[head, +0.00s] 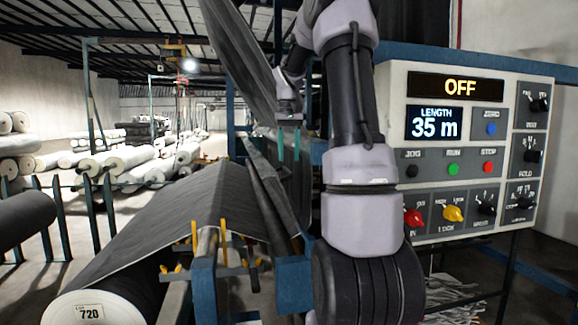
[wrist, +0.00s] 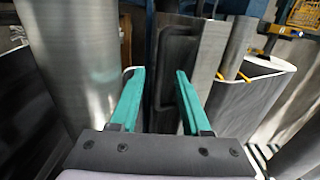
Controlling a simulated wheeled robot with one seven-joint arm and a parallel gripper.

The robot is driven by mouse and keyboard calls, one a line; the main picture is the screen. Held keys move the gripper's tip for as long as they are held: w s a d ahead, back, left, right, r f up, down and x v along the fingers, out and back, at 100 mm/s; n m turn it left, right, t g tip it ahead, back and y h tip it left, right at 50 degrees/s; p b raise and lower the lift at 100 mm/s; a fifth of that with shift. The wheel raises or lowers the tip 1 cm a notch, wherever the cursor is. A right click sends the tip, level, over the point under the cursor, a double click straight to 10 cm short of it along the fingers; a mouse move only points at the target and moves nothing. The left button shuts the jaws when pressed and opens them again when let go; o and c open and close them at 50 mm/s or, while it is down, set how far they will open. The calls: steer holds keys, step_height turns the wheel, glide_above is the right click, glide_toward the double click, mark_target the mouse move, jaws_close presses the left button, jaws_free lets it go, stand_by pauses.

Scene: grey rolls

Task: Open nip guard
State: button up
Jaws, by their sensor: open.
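My gripper (head: 289,156) points down in front of the machine at the middle of the head view, its two teal fingers apart. In the wrist view my gripper (wrist: 160,73) is open, and a dark bar handle (wrist: 164,78) shows between the fingertips. The handle is on a dark upright panel that appears to be the nip guard (wrist: 180,108). I cannot tell whether the fingers touch the handle. In the head view my arm and the machine frame hide the handle.
A control box (head: 460,150) on the right reads OFF and 35 m, with a red knob (head: 413,217) and a yellow knob (head: 453,213). Dark sheet (head: 185,215) runs from a roll marked 720 (head: 95,308) at lower left. Several rolls lie on the floor behind.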

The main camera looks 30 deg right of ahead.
step_height(320, 180, up, 6)
stand_by(0.4)
steer(key=c, duration=0.4)
steer(key=shift+a+n, duration=0.35)
steer(key=shift+n, duration=0.05)
jaws_close()
steer(key=w+a+f+n, duration=0.2)
steer(key=a+f+n, duration=0.1)
steer(key=a+n, duration=1.25)
steer(key=s+d+f+n, duration=0.1)
steer(key=d+f, duration=0.4)
steer(key=f, duration=0.3)
steer(key=shift+s+n, duration=0.25)
steer(key=shift+n, duration=0.1)
